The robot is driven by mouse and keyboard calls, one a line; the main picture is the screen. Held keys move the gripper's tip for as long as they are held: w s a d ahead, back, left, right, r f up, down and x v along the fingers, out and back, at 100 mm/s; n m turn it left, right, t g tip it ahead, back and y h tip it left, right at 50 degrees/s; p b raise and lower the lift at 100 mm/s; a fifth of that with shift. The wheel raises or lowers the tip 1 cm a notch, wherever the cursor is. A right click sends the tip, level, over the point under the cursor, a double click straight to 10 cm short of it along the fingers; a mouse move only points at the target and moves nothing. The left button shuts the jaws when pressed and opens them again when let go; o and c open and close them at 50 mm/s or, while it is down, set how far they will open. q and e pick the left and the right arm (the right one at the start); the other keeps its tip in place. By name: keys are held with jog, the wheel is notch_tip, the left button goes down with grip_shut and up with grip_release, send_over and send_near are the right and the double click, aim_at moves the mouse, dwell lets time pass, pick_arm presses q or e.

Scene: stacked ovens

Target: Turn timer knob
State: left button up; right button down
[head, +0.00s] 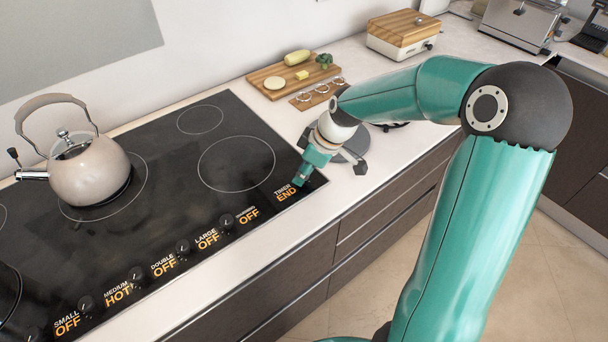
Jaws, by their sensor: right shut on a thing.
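The black cooktop (165,150) has a row of small dark knobs along its front edge, each with an orange label. The label "TIMER END" (285,191) is at the right end of this row. My right gripper (299,181) reaches down at the cooktop's right front corner, beside that label. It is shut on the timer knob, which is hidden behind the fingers. My left gripper is not in view.
A beige kettle (90,172) stands on the back left burner. A white appliance with a wooden top (403,32) and a toaster (520,22) stand further right. The other labels read OFF, except MEDIUM, which reads HOT.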

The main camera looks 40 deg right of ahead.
jog(key=shift+w+d+n+y+b, duration=0.1)
jog(key=shift+n+y+b, duration=0.4)
jog(key=shift+n+b, duration=0.75)
jog(key=shift+n, duration=0.25)
jog(key=c, duration=0.9)
grip_release()
jog(key=shift+g, duration=0.3)
jog(key=v, duration=1.2)
